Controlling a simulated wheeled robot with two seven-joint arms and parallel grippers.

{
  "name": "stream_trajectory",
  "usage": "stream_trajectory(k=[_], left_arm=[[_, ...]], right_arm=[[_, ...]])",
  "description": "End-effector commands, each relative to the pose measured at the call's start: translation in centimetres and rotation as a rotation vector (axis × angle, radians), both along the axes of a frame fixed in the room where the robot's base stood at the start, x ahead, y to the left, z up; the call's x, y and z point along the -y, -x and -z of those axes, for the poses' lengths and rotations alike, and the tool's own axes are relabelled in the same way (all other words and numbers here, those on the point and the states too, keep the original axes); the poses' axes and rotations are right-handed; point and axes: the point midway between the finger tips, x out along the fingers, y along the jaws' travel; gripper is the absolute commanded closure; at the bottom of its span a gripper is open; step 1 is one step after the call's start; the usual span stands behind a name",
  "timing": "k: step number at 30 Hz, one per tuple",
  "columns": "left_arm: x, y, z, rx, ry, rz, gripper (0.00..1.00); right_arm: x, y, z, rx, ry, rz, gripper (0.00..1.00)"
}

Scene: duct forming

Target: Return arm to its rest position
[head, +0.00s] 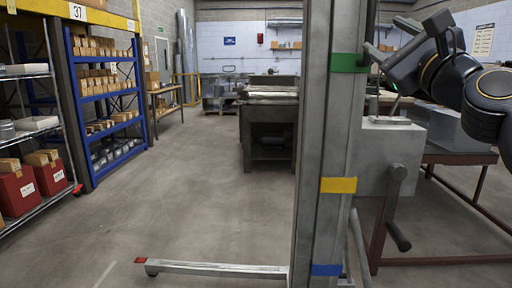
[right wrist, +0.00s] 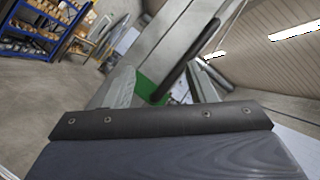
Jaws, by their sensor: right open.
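My right arm comes in from the right in the head view, bent, with black links. My right gripper (head: 382,76) is open, at the top right close beside the grey upright post (head: 318,130), near its green band (head: 350,62). I see nothing held in it. Whether it touches the post I cannot tell. In the right wrist view the post and green band (right wrist: 152,88) show close ahead, tilted. My left arm and left gripper are not in view.
The post has a yellow band (head: 339,185), a grey box with a crank handle (head: 398,210) and a floor leg (head: 215,269). A brown-framed table (head: 460,158) stands at right. Shelves (head: 105,95) line the left. A dark workbench (head: 268,125) stands behind. The floor at left centre is clear.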

Motion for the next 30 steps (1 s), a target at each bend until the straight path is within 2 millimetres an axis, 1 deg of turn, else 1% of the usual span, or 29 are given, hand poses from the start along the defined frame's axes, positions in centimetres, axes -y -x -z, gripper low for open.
stream_trajectory(k=[1,2,5,8,11,12,14,15,17,18,20,21,24,27,30], left_arm=[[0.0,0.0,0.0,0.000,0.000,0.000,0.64],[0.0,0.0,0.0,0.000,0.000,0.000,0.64],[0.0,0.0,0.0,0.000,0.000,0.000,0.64],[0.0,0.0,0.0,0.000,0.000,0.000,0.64],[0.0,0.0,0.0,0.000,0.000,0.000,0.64],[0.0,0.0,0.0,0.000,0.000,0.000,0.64],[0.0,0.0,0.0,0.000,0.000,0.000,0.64],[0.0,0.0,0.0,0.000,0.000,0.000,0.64],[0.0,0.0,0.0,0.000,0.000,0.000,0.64],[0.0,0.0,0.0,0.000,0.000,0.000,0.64],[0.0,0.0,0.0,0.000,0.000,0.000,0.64],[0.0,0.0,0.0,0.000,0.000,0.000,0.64],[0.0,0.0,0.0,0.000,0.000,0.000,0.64],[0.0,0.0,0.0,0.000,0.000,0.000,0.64],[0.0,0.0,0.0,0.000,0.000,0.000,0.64]], right_arm=[[-0.9,0.1,1.2,-0.019,0.066,0.008,0.49],[-1.4,0.2,1.9,-0.030,0.110,0.014,0.49],[-3.0,0.6,5.0,-0.074,0.276,0.033,0.49],[-4.3,1.3,8.8,-0.125,0.470,0.050,0.49],[-5.0,2.6,14.0,-0.188,0.706,0.057,0.49],[-5.2,3.4,16.6,-0.217,0.814,0.053,0.49],[-5.0,4.9,20.7,-0.264,0.983,0.038,0.49],[-4.7,6.1,23.6,-0.293,1.094,0.019,0.49],[-4.1,8.1,27.8,-0.333,1.244,-0.019,0.49],[-3.7,9.5,30.5,-0.357,1.336,-0.052,0.49],[-3.0,11.8,34.4,-0.385,1.460,-0.112,0.49],[-2.7,13.3,36.8,-0.399,1.533,-0.157,0.49],[-2.1,16.7,41.8,-0.415,1.672,-0.270,0.49],[-1.8,19.6,45.7,-0.411,1.770,-0.374,0.49],[-1.8,22.2,48.9,-0.395,1.842,-0.471,0.49]])
